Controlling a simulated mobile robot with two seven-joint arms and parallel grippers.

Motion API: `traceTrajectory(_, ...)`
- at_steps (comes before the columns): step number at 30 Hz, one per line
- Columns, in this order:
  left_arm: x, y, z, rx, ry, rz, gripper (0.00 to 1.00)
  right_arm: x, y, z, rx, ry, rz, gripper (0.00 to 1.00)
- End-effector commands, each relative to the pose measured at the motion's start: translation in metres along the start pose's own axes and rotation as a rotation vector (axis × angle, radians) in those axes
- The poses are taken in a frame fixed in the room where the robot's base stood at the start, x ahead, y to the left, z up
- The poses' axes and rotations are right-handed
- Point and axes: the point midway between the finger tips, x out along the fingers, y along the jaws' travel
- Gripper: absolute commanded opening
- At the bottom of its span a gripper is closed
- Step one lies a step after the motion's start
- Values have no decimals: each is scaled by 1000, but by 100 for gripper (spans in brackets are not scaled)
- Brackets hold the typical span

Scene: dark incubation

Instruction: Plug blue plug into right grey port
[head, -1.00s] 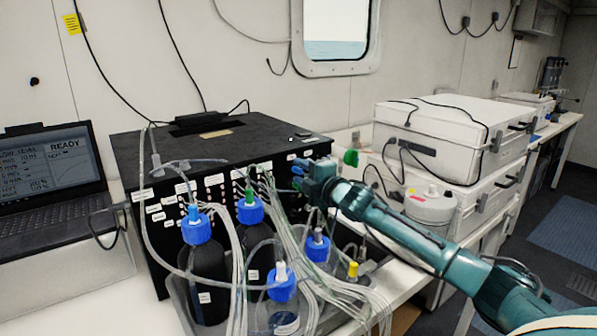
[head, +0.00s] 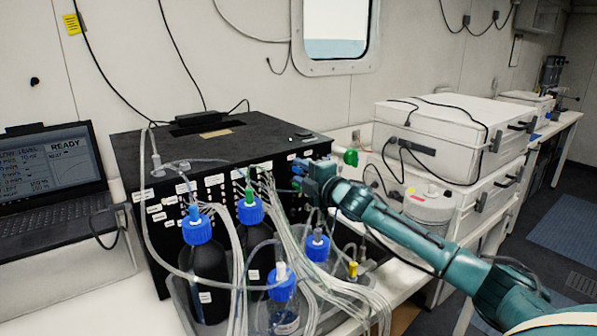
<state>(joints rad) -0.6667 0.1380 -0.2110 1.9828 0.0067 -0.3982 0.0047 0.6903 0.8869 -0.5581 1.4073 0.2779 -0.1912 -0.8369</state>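My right gripper (head: 306,182) is at the right end of the front face of the black box (head: 225,147), close to the face. Small bright blue parts (head: 297,170) show at its tip. They look like the blue plug, but I cannot tell whether the fingers close on it or whether it touches a port. The grey ports cannot be made out clearly; the gripper and tubes cover that part of the face. A blue fitting (head: 194,212) also sits on the left bottle's cap. My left gripper is not in view.
Several blue-capped bottles (head: 205,275) stand in a grey tray before the box, with many clear tubes (head: 300,235) running up to its face. A laptop (head: 55,180) is at left. White cases (head: 440,135) and a green part (head: 351,157) are at right.

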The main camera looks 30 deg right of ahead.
Motion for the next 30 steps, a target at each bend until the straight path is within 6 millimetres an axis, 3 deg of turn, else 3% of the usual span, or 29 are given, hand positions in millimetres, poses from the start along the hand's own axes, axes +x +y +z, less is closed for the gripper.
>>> traceTrajectory(11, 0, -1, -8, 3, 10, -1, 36, 0, 0, 0, 0, 0, 0, 35)
traceTrajectory(24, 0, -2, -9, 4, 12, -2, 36, 0, 0, 0, 0, 0, 0, 1)
traceTrajectory(30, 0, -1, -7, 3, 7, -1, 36, 0, 0, 0, 0, 0, 0, 0)
